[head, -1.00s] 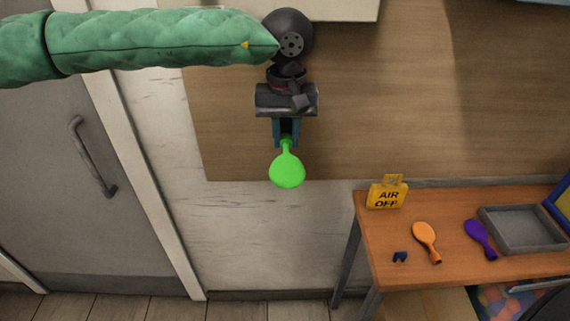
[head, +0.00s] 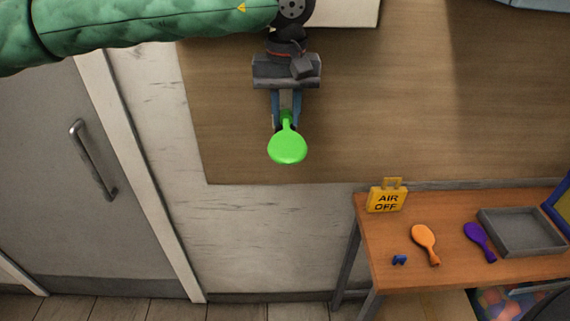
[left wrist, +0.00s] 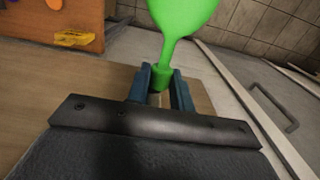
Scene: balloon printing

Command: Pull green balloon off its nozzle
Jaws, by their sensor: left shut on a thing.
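The green balloon (head: 287,147) hangs by its neck from my left gripper (head: 287,122), its round body below the fingertips. In the left wrist view, the blue fingers of the left gripper (left wrist: 161,80) are closed on the neck of the green balloon (left wrist: 180,14). No nozzle shows at the balloon's neck in either view. The gripper and balloon are in the air in front of the wall, left of the table. My right gripper is not in view.
A wooden table (head: 400,275) stands at the lower right. It holds a yellow "AIR OFF" sign (head: 386,199), an orange balloon (head: 424,240), a purple balloon (head: 478,238), a small blue piece (head: 399,260) and a grey tray (head: 520,250). A grey door (head: 80,200) is at the left.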

